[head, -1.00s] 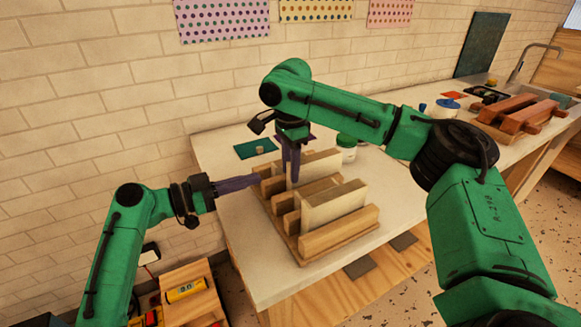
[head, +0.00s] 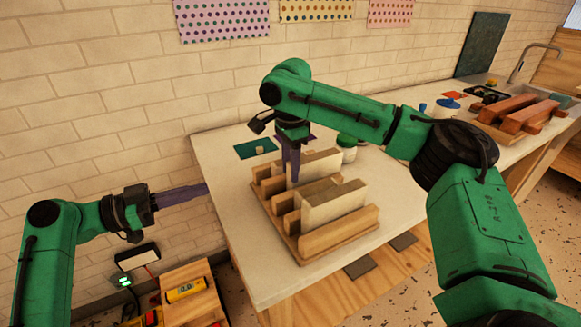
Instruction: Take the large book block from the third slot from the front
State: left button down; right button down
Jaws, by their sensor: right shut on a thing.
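A wooden slotted rack (head: 338,232) stands on the pale worktop. A large cream book block (head: 334,205) stands upright in the rack near its front bar. Another cream block (head: 321,163) stands further back. My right gripper (head: 292,178) points down at the back of the rack and is shut on the near left end of this rear block, which still sits low among the dividers. Its lower edge is hidden by the rack's bars. My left gripper (head: 206,189) is left of the worktop, clear of the rack; its fingers overlap in view, so their gap cannot be judged.
A jar with a green lid (head: 346,148) stands close behind the rack. A dark green mat (head: 256,148) lies at the back left of the worktop. Reddish-brown bars (head: 515,112) lie at the far right. The worktop's left part is clear.

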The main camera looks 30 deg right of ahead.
pick_arm(q)
jog(key=shift+a, duration=0.35)
